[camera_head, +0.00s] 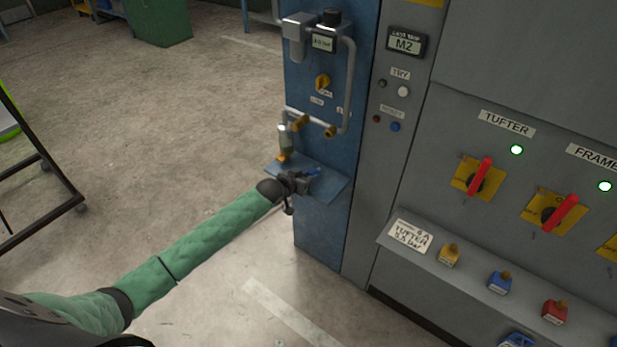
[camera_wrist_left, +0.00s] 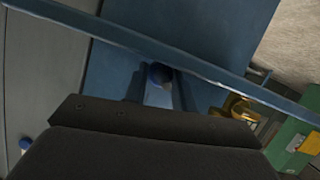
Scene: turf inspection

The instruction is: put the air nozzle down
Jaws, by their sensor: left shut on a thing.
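My left gripper (camera_head: 302,183) is at the small blue shelf (camera_head: 331,186) on the blue panel (camera_head: 325,225). It is shut on the air nozzle (camera_head: 313,172), of which a small blue part shows past the fingers. Most of the nozzle is hidden by the gripper. I cannot tell whether the nozzle touches the shelf. My right gripper is not in view.
The grey cabinet (camera_head: 375,190) with red-handled switches (camera_head: 480,176) is to the right. Padlocks lie on its ledge (camera_head: 430,258).

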